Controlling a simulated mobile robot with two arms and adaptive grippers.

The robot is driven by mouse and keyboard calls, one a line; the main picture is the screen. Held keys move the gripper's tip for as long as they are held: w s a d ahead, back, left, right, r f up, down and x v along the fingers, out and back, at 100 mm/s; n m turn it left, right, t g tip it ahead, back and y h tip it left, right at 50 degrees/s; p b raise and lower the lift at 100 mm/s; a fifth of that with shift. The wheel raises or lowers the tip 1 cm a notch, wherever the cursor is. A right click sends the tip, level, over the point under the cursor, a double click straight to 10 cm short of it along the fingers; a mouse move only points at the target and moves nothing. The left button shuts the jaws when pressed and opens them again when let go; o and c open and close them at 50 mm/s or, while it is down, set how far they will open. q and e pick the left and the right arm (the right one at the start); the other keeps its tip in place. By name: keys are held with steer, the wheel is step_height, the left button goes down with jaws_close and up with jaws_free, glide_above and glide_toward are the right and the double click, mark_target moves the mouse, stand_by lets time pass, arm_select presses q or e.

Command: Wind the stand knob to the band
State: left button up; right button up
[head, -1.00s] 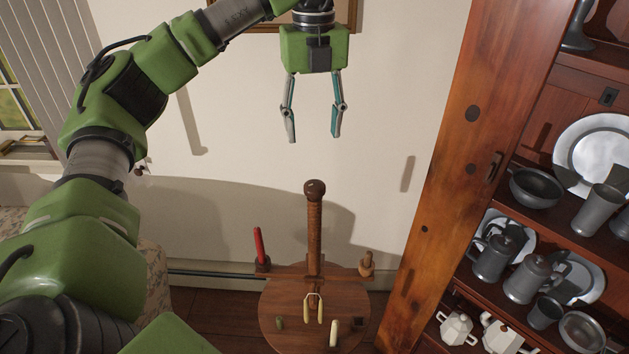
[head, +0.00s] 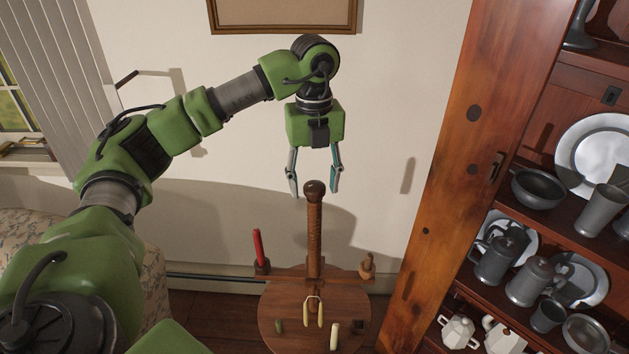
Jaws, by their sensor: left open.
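The stand is a round wooden table (head: 285,335) with an upright wooden post (head: 315,240) in its middle. A dark round knob (head: 314,188) caps the post. The post looks threaded or ribbed; I cannot make out a band on it for sure. My left gripper (head: 314,194) points down with its two fingers apart, one on either side of the knob in the picture. It is open and empty; whether the fingertips are level with the knob or behind it I cannot tell. My right gripper is not in view.
A red candle (head: 257,245) stands left of the post, and a small wooden piece (head: 367,265) right of it. Pale items (head: 319,311) hang or stand in front. A wooden cupboard (head: 450,150) with pewter fills the right. Wall lies behind.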

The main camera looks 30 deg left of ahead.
arm_select(q)
steer(key=c, duration=1.1)
steer(key=shift+c, duration=0.2)
steer(key=shift+f+m, duration=0.1)
steer(key=shift+m, duration=0.2)
